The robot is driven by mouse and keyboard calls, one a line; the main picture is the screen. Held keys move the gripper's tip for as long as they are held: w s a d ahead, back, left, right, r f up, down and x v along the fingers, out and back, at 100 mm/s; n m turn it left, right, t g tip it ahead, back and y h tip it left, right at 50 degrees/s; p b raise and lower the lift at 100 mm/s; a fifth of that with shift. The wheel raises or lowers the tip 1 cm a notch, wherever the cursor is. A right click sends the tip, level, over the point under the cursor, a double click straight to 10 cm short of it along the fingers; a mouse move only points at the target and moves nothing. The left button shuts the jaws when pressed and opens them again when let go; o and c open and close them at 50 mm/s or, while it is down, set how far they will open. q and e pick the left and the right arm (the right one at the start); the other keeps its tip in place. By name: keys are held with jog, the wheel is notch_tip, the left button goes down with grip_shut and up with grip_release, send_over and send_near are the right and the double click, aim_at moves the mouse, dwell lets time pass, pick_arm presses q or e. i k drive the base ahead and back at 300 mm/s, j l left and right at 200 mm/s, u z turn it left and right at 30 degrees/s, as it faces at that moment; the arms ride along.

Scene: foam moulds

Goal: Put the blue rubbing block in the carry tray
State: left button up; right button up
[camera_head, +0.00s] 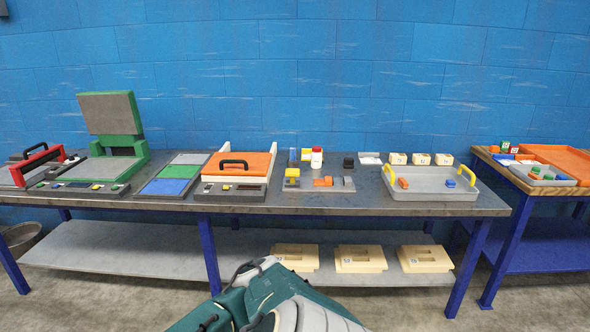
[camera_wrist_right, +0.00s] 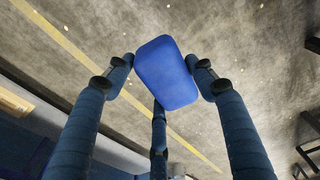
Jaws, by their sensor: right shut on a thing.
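The blue rubbing block (camera_wrist_right: 167,73) is in the right wrist view, a plain block with rounded corners. My right gripper (camera_wrist_right: 163,80) is shut on it, with fingers at its left and right sides and a third finger below. The grey carry tray (camera_head: 432,195) with yellow handles stands on the right end of the long bench in the head view. An orange block (camera_head: 403,183) and a small blue block (camera_head: 450,183) lie in it. The right gripper is not visible in the head view, and my left gripper is in neither view.
Several cream blocks (camera_head: 397,158) stand behind the tray. An orange-lidded case (camera_head: 240,165) is further left. A second table (camera_head: 560,188) stands at the right. Cream moulds (camera_head: 360,259) lie on the lower shelf.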

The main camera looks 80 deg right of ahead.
aim_at(422, 189)
jog(key=k+l+z, duration=0.25)
jog(key=l+z, duration=0.15)
jog(key=l, duration=0.15)
jog(key=k+l+z, duration=0.15)
jog(key=l+z, duration=0.3)
jog(key=l, duration=0.2)
jog(key=l+z, duration=0.4)
jog(key=l, duration=0.2)
jog(key=l+z, duration=0.45)
jog(key=l, duration=0.25)
